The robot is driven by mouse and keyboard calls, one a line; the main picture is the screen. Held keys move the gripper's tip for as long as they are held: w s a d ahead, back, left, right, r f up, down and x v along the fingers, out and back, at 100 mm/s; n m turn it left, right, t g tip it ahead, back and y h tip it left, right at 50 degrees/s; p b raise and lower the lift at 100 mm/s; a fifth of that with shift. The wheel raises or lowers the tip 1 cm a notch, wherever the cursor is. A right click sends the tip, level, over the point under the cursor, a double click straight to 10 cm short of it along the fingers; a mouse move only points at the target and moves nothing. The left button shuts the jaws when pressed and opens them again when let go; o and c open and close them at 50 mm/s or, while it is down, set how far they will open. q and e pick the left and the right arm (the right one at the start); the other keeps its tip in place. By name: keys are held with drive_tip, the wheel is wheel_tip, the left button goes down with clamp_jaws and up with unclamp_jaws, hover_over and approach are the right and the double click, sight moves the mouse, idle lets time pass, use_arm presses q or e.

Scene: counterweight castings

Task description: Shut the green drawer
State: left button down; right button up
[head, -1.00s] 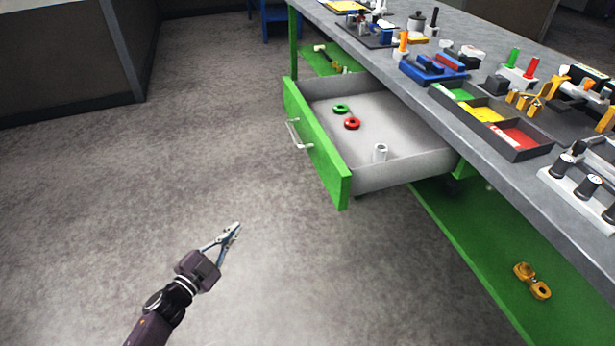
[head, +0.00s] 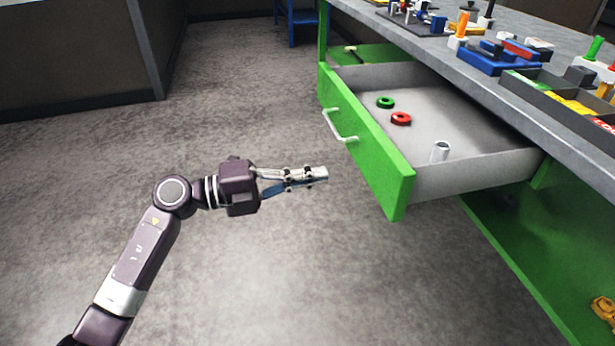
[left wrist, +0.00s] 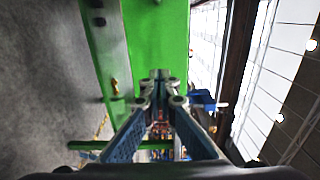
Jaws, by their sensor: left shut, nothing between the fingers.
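The green drawer (head: 366,148) stands pulled out from under the grey workbench, with its white bar handle (head: 339,126) on the green front. Inside the drawer lie a green ring (head: 385,102), a red ring (head: 401,118) and a white cylinder (head: 440,150). My left gripper (head: 322,173) is shut and empty, in front of the drawer's green front, apart from it in the head view. In the left wrist view the shut fingers (left wrist: 160,78) point toward green panels. My right gripper is not in view.
The grey bench top (head: 465,75) carries several parts, a blue fixture (head: 492,60) and a tray (head: 560,100) with coloured compartments. The grey floor (head: 250,290) around my left arm is clear.

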sight(375, 166)
use_arm(q)
drive_tip(key=b+x, duration=0.1)
drive_tip(key=x, duration=0.8)
drive_tip(key=shift+w+d, duration=0.2)
drive_tip(key=shift+d, duration=0.15)
drive_tip(key=shift+d, duration=0.1)
